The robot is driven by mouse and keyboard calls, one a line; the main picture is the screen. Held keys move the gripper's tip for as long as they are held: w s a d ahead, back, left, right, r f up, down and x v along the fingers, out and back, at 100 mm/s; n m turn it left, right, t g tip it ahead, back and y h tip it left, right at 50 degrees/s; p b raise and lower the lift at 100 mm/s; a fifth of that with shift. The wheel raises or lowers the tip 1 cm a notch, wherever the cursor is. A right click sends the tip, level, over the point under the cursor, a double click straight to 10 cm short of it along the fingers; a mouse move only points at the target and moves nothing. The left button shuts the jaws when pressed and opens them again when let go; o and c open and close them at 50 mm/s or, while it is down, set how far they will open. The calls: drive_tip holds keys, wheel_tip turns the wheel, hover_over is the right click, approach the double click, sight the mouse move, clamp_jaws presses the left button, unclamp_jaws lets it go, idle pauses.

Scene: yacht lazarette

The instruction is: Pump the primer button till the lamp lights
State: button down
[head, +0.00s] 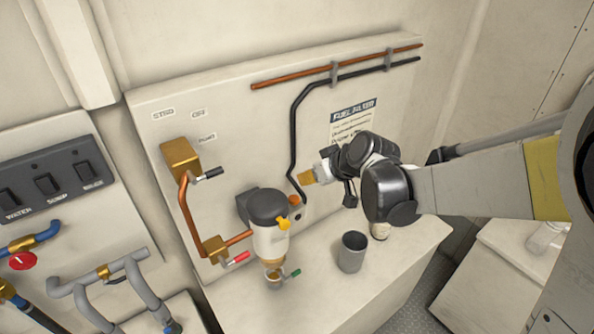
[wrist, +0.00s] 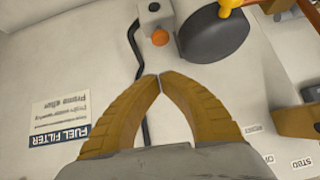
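A small orange button (head: 294,200) sits on a pale box on the back panel, right of the black-topped fuel filter (head: 268,207). In the wrist view the orange button (wrist: 160,37) shows as a round knob, with a small dark round spot (wrist: 153,7) on the box beyond it; it may be the lamp, and it looks unlit. My gripper (head: 304,180) is just above and right of the button in the head view. In the wrist view its yellow-brown fingers (wrist: 160,76) meet at the tips with nothing between them, apart from the button in the picture.
A yellow knob (head: 283,225) sticks out from the filter. Red (head: 236,259) and green (head: 291,273) levers are below. A grey cup (head: 352,252) stands on the ledge. A black hose (head: 293,130) runs down beside the button. A fuel filter label (head: 354,110) is above.

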drive_tip(key=x, duration=0.4)
wheel_tip(320, 180, down, 3)
drive_tip(key=shift+a+r, duration=0.15)
drive_tip(key=shift+r, duration=0.1)
drive_tip(key=shift+f, duration=0.8)
drive_tip(key=shift+s, duration=0.1)
